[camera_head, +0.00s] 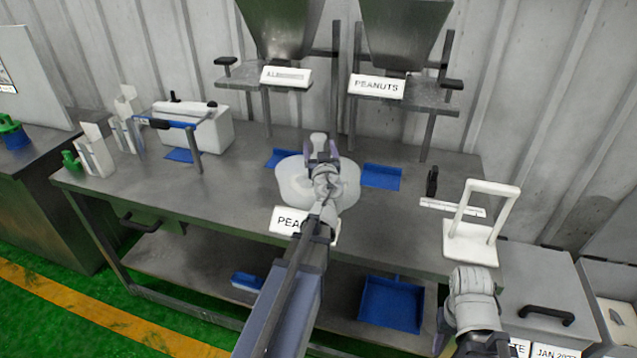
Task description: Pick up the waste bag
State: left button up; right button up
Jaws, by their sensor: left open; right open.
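A pale, rounded bag (290,183) with a narrow upright top (318,140) sits on the metal table, and I take it to be the waste bag. My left gripper (320,150) is open over the bag, with its fingers close around the upright top. Whether the fingers touch it I cannot tell. The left wrist and arm hide the middle of the bag. My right gripper (466,335) is low at the right, in front of the table's front edge, open and away from the bag. Its fingertips are hard to make out.
A sign starting "PEA" (287,222) stands before the bag. Blue trays (382,177) lie beside it. Hoppers with a PEANUTS sign (376,86) stand behind. A white frame stand (470,244) is near my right gripper. Grey bins (530,285) stand at right. The table's left-centre is clear.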

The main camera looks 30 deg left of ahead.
pick_arm(q)
jog(key=shift+x, duration=2.6)
jog(key=shift+s+f, duration=0.1)
jog(key=shift+c, duration=0.2)
grip_shut()
